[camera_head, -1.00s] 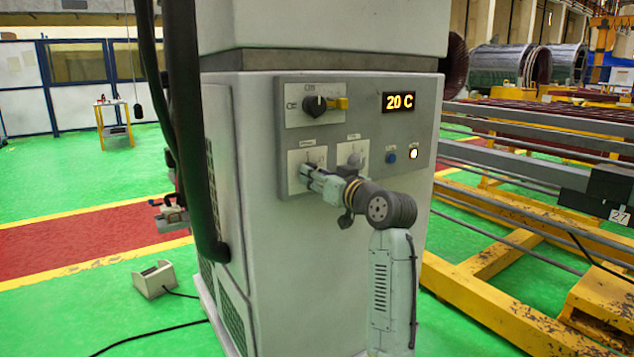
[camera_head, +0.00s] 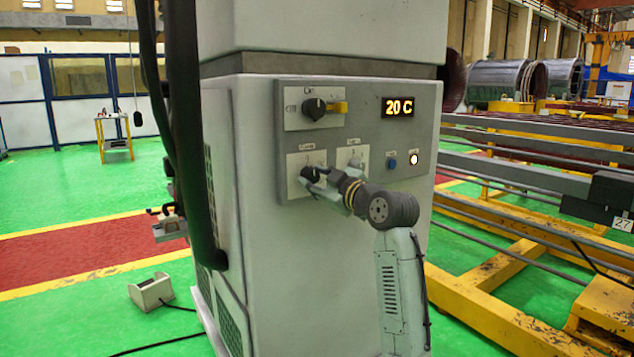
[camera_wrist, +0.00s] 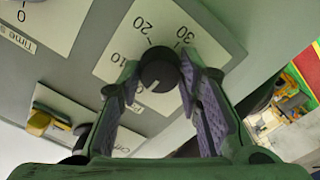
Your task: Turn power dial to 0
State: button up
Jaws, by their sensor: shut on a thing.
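The power dial is a small dark round knob (camera_head: 312,173) on the lower left white plate of the machine's control panel. In the wrist view the knob (camera_wrist: 159,75) sits on a white plate marked 10, 20 and 30, with a short pale mark on its lower part. My gripper (camera_head: 316,180) is at the dial from the front right. In the wrist view my gripper (camera_wrist: 160,80) has a finger on each side of the knob and is shut on it.
To its right is the time dial's plate (camera_head: 352,160). A display (camera_head: 398,105) reads 20 C. A blue button (camera_head: 392,163) and a lit white button (camera_head: 413,159) are farther right. Dark hoses (camera_head: 185,130) hang left.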

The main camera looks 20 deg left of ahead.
dwell(0.4)
jog(key=o, duration=1.1)
jog(key=shift+o, duration=0.2)
jog(key=v, duration=1.2)
